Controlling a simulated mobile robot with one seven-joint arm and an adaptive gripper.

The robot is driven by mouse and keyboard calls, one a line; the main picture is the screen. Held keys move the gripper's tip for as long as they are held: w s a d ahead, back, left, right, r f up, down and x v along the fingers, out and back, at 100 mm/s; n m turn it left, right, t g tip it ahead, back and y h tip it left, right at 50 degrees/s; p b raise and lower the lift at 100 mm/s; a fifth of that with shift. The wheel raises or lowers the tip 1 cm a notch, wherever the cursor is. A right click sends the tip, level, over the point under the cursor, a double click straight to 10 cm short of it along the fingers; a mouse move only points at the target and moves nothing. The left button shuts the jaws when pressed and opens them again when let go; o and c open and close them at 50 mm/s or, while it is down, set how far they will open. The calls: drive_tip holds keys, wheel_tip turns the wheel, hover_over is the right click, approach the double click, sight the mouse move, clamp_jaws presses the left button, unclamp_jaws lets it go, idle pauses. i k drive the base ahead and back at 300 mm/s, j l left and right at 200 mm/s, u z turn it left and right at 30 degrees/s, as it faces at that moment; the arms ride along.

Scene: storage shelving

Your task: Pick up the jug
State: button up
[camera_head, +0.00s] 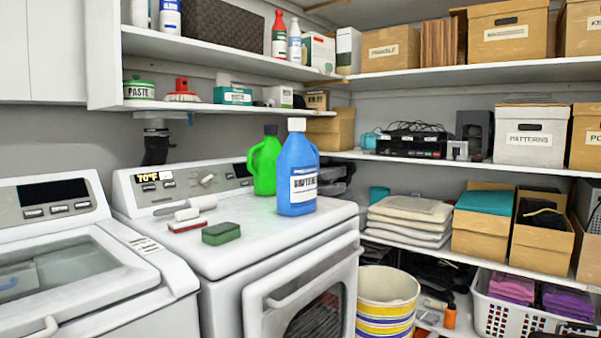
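A blue jug (297,172) with a white cap and a white label stands upright on top of the right-hand white machine (245,228), near its right side. A green jug (265,163) with a dark cap and a side handle stands just behind it to the left, partly hidden by the blue jug. Which of the two the task means by the jug, I cannot tell. My gripper is not in view.
A green sponge (221,234) and a brush (186,225) lie left of the jugs. A striped bucket (387,296) stands on the right. Shelves with boxes (530,134) line the back and right walls.

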sight(298, 163)
drive_tip(key=i+l+u, duration=0.3)
drive_tip(key=i+l, duration=0.2)
drive_tip(key=l, duration=0.15)
drive_tip(key=i+l+u, duration=0.35)
drive_tip(key=l, duration=0.4)
drive_tip(key=i, duration=0.1)
